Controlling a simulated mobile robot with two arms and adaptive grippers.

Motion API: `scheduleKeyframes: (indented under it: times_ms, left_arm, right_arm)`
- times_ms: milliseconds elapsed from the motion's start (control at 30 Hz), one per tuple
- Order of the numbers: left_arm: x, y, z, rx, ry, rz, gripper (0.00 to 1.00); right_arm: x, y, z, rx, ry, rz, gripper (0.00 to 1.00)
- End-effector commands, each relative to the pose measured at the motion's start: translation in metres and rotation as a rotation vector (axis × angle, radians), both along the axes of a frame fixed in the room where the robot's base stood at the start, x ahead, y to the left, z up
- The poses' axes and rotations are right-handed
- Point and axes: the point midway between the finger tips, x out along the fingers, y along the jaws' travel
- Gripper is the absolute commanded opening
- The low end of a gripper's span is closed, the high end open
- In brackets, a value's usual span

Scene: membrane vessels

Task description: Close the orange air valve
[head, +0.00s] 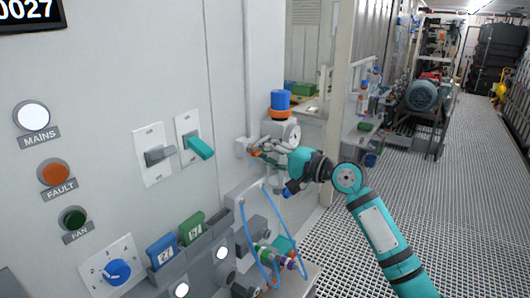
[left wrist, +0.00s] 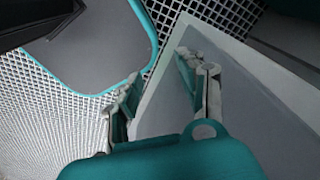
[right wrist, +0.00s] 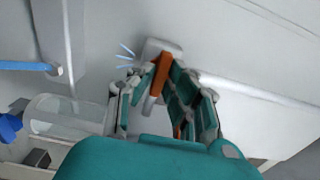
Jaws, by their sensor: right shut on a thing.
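The orange valve handle (right wrist: 161,72) sticks out from a pale wall mount (right wrist: 158,47) in the right wrist view. My right gripper (right wrist: 151,88) has its fingers on both sides of the handle and is shut on it. In the head view my right gripper (head: 262,152) reaches to the valve mount (head: 242,146) at the foot of a vertical white pipe, and the handle is mostly hidden by the fingers. My left gripper (left wrist: 158,78) shows in the left wrist view, open and empty, above a grey panel edge and grating.
Blue tubes (head: 271,250) hang below. The grating floor (head: 430,220) at the right is clear.

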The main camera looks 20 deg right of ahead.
Motion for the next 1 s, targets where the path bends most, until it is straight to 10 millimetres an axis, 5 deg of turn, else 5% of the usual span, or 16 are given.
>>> scheduleKeyframes:
  times_ms: [67,100,233,633,1000]
  left_arm:
    - [0.0,0.0,0.0,0.0,0.0,0.0,0.4]
    - [0.0,0.0,0.0,0.0,0.0,0.0,0.4]
    - [0.0,0.0,0.0,0.0,0.0,0.0,0.4]
    - [-0.001,0.002,0.0,0.002,0.001,-0.001,0.4]
    - [0.0,0.0,0.0,0.0,0.0,0.0,0.4]
  right_arm:
    - [0.0,0.0,-0.001,0.002,0.003,0.0,0.0]
    - [0.0,0.0,-0.001,0.002,0.003,0.0,0.18]
    - [0.0,0.0,-0.001,0.001,0.002,0.0,0.35]
    - [-0.008,-0.007,-0.001,-0.001,0.002,-0.001,0.36]
    - [-0.067,-0.053,-0.002,-0.003,0.004,-0.002,0.36]
